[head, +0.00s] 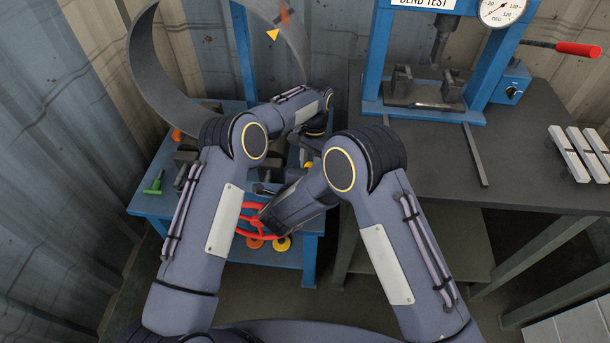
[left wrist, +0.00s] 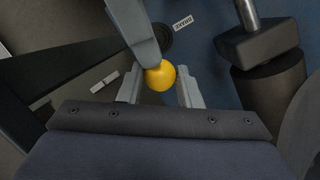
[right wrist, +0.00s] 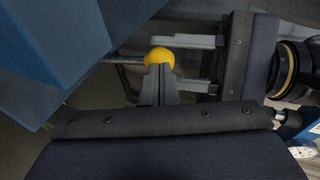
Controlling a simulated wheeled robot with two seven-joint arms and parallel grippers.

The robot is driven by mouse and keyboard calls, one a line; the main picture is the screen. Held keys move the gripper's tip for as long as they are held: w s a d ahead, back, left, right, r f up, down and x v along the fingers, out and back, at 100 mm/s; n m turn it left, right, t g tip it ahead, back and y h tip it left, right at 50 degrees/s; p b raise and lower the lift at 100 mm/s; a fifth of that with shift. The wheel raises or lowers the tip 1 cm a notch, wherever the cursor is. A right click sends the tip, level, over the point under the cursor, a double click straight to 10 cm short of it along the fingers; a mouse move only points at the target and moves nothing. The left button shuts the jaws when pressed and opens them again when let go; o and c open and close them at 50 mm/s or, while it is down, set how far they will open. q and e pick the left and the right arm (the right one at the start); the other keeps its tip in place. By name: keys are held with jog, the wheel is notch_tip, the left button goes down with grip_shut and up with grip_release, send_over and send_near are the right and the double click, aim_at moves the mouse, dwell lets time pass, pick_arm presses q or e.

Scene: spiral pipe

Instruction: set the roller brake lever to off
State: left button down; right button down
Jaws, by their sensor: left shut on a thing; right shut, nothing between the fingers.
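The brake lever's yellow ball knob (left wrist: 159,76) lies between the two grey fingers of my left gripper (left wrist: 160,90), which is shut on it. In the right wrist view, a thin metal rod (right wrist: 126,60) runs left from the knob (right wrist: 159,57). My right gripper (right wrist: 158,78) is shut and empty, its joined fingertips right at the knob; I cannot tell if they touch. A white label reading BRAKE (left wrist: 181,22) is on the blue surface beyond the knob. In the head view, a small part of the knob (head: 308,165) shows between my arms, and my fingers are hidden.
The blue roller bench (head: 150,204) carries a curved metal strip (head: 150,80), a green handle (head: 154,185) and a red handwheel (head: 250,222). A dark workbench (head: 530,165) with a blue press (head: 376,60) stands right. My arms crowd together over the bench.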

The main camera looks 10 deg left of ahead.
pick_arm(q)
jog(key=shift+s+a+f, duration=0.1)
jog(key=shift+a, duration=0.05)
pick_arm(e)
jog(key=shift+w+d+f, duration=0.1)
jog(key=shift+w+f, duration=0.05)
jog(key=shift+w, duration=0.75)
pick_arm(q)
jog(key=c, duration=1.1)
grip_release()
jog(key=shift+o, duration=0.2)
